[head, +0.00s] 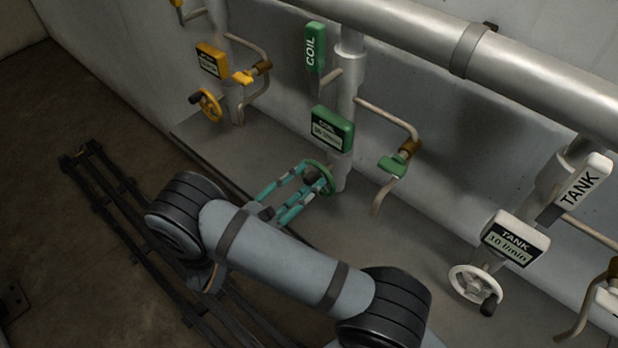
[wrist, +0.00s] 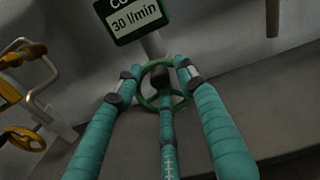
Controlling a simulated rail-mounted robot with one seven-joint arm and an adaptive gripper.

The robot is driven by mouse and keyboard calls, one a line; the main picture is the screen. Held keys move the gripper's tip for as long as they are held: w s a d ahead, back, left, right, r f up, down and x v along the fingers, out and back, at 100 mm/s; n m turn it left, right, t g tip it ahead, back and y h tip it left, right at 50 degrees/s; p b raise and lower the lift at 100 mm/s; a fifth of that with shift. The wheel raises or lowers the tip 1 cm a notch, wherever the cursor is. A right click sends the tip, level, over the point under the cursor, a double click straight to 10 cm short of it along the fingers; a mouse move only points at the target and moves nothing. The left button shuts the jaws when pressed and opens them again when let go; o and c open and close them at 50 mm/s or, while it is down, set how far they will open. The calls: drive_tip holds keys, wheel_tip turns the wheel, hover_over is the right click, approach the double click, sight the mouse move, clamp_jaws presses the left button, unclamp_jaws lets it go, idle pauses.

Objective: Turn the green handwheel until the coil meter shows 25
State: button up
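The green handwheel (head: 319,176) is on the coil pipe, below the green coil meter (head: 332,129). In the wrist view the meter (wrist: 132,18) reads 30 l/min. My gripper (head: 312,181) has teal fingers reaching to the wheel. In the wrist view the wheel (wrist: 152,101), with a dark knob (wrist: 160,77) near its top, sits between the spread fingertips of my gripper (wrist: 161,75). The fingers look nearly straight and apart, one tip at each side of the rim and a third finger below. I cannot tell whether they touch the rim.
A green COIL sign (head: 315,48) and a green lever valve (head: 393,165) are near the wheel. A yellow handwheel (head: 210,105) stands left; a white handwheel (head: 463,283) and tank meter (head: 515,240), reading 10 l/min, stand right. A thick pipe (head: 520,65) runs above.

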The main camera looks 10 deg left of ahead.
drive_tip(key=v, duration=1)
drive_tip(key=shift+s, duration=0.25)
drive_tip(key=shift+w, duration=0.1)
drive_tip(key=x, duration=1.2)
drive_tip(key=shift+m, duration=0.3)
